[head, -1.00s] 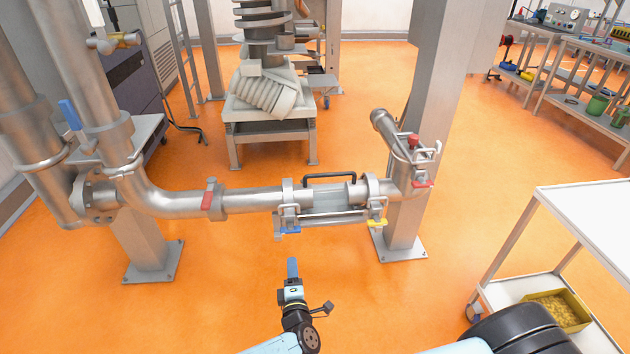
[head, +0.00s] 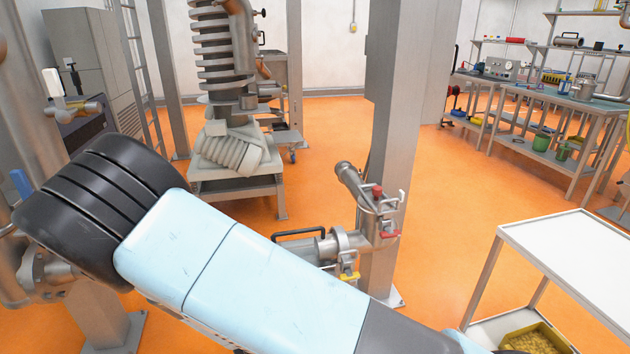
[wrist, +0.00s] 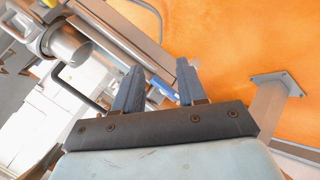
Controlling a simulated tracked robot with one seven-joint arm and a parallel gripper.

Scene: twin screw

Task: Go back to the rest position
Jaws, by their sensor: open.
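My gripper (wrist: 159,70) shows in the wrist view with its two blue fingers apart and nothing between them. Beyond the fingers is a steel pipe assembly with a black handle (wrist: 80,88) at the left and a blue lever (wrist: 168,90) partly hidden between the fingers. In the head view my own arm crosses the lower middle, and the gripper itself does not show there. The arm covers much of the horizontal pipe (head: 318,250). Its right end, with the yellow lever (head: 349,275) and red lever (head: 389,235), stays visible.
A steel column (head: 392,130) stands right of the pipe. A white-topped cart (head: 575,245) with a yellow bin (head: 540,340) is at the lower right. A screw machine (head: 222,60) stands at the back, and workbenches (head: 570,100) at the back right. Orange floor (head: 470,205) lies open between.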

